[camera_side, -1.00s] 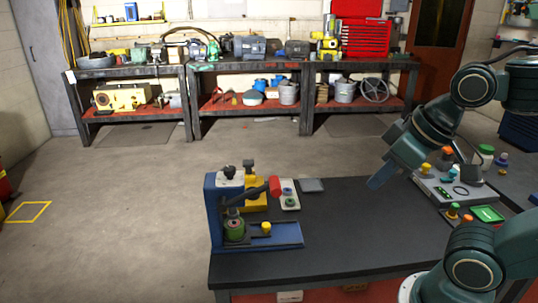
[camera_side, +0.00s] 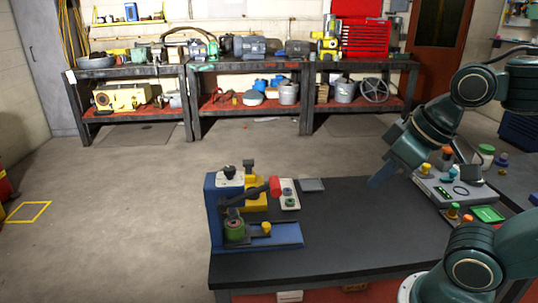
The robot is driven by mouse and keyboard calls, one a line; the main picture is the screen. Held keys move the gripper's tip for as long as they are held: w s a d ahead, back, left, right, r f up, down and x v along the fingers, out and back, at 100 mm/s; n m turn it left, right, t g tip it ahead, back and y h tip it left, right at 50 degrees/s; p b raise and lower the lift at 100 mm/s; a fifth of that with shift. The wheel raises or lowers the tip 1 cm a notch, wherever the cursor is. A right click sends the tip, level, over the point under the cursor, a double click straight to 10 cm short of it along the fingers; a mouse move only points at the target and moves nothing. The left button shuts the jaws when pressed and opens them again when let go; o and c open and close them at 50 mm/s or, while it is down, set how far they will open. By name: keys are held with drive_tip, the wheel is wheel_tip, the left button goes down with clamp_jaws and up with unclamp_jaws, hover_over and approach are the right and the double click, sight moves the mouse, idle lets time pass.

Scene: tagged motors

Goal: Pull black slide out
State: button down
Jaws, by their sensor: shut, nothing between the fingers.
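A blue press fixture (camera_side: 212,215) with a red-tipped lever (camera_side: 274,187) stands at the left end of the dark table. On its base is a small black slide (camera_side: 258,236) with a yellow knob (camera_side: 266,228). A green and dark cylindrical part (camera_side: 235,230) sits at the slide's left end, under the press. My gripper (camera_side: 374,183) is shut and empty. It hangs over the table, well to the right of the knob and apart from the fixture.
A yellow fixture (camera_side: 256,197) and a light button box (camera_side: 289,195) stand just behind the press. A flat grey plate (camera_side: 311,185) lies by the back edge. A grey panel with colored knobs (camera_side: 452,188) is at right. The table's middle (camera_side: 350,225) is clear.

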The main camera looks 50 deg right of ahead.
drive_tip(key=c, duration=1.3)
unclamp_jaws()
drive_tip(key=shift+w, duration=0.15)
drive_tip(key=shift+c, duration=0.2)
drive_tip(key=shift+o, duration=0.5)
drive_tip(key=shift+w+a+r+m, duration=0.1)
drive_tip(key=shift+w+r+m, duration=0.1)
drive_tip(key=shift+w+m, duration=0.25)
drive_tip(key=w+d+f+m+g+y, duration=0.15)
drive_tip(key=w+m, duration=0.25)
drive_tip(key=w, duration=0.4)
drive_tip(key=w+m+g, duration=0.2)
drive_tip(key=w+m, duration=0.2)
drive_tip(key=w, duration=0.4)
drive_tip(key=w+d+f+m+g+y, duration=0.2)
drive_tip(key=w+d+f+m+y, duration=0.1)
drive_tip(key=w+d+f+m, duration=0.4)
drive_tip(key=w+f+m, duration=0.2)
drive_tip(key=w+f, duration=0.2)
drive_tip(key=f, duration=0.2)
drive_tip(key=shift+f, duration=0.35)
drive_tip(key=shift+w, duration=0.1)
